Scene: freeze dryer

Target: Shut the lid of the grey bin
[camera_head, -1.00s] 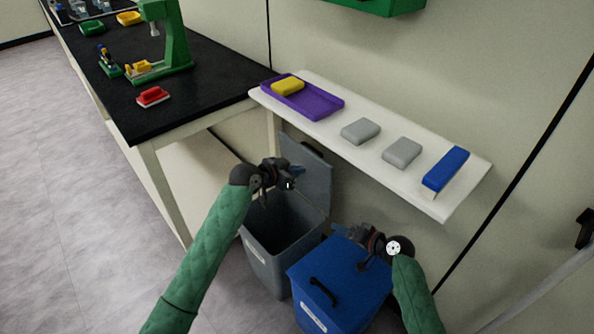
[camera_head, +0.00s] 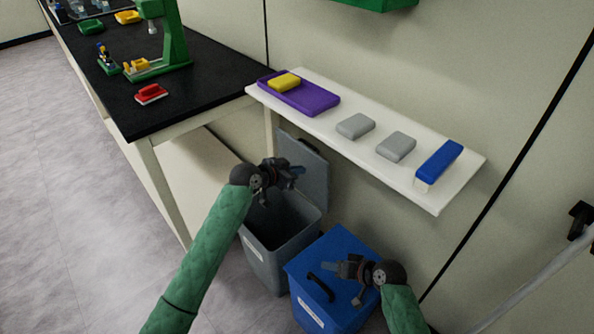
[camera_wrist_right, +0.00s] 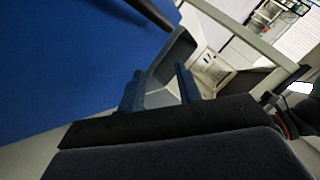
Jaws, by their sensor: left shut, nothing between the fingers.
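The grey bin (camera_head: 267,262) stands on the floor below the shelf, with its dark inside showing. Its lid (camera_head: 315,180) is open, standing up at the back of the bin. My left gripper (camera_head: 296,171) is shut and empty, above the bin's opening and in front of the raised lid; it hides part of the lid. I cannot tell whether it touches the lid. My right gripper (camera_head: 343,267) is over the blue bin's lid, to the right of the grey bin. In the right wrist view its two fingers (camera_wrist_right: 158,88) stand apart with nothing held between them.
A blue bin (camera_head: 318,297) with a shut lid and black handle stands close beside the grey bin. A white shelf (camera_head: 375,155) with a purple tray (camera_head: 325,101) and several blocks overhangs behind. A black-topped bench (camera_head: 200,95) is at the left. Floor is clear left.

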